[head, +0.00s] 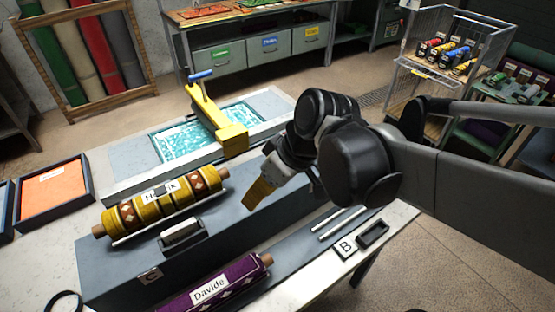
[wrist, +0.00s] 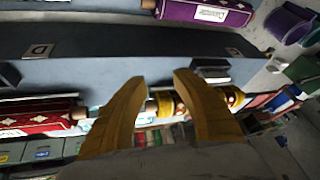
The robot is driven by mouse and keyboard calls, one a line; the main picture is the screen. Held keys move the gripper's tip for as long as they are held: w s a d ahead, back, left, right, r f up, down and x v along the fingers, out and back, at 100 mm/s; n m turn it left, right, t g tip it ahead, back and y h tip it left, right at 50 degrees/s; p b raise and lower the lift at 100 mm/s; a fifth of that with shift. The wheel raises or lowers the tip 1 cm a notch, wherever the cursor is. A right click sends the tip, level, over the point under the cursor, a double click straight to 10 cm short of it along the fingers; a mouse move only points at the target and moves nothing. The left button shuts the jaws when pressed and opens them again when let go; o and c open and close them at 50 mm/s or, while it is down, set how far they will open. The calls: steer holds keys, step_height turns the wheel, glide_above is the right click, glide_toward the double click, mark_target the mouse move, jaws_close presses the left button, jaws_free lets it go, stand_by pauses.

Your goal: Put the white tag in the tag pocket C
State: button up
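A white tag (head: 182,231) sits in a dark pocket (head: 184,243) on the grey raised block, beside a plate marked C (head: 151,275). It stands up a little above the pocket's rim. In the wrist view the pocket (wrist: 211,64) shows near the plate (wrist: 233,52), with a pale piece in it. My gripper (head: 258,195) is to the right of the pocket and above the block, apart from the tag. In the wrist view its two yellow fingers (wrist: 160,80) are spread with nothing held between them.
A yellow patterned roll (head: 139,214) lies behind the pocket, and a purple roll labelled Davide (head: 215,286) lies in front. An empty-looking pocket (head: 372,234) beside plate B (head: 346,246) is at the right. A yellow scrubber (head: 216,124) stands over a teal rug behind.

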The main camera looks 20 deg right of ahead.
steer(key=s+d+r+m+t+h, duration=0.1)
steer(key=s+d+m+t+h, duration=0.2)
steer(key=d+m, duration=0.3)
steer(key=shift+d+r+t+h, duration=0.25)
steer(key=shift+d+t+h, duration=0.15)
steer(key=shift+d+h, duration=0.25)
step_height(320, 180, down, 3)
steer(key=b, duration=0.3)
steer(key=shift+f, duration=0.1)
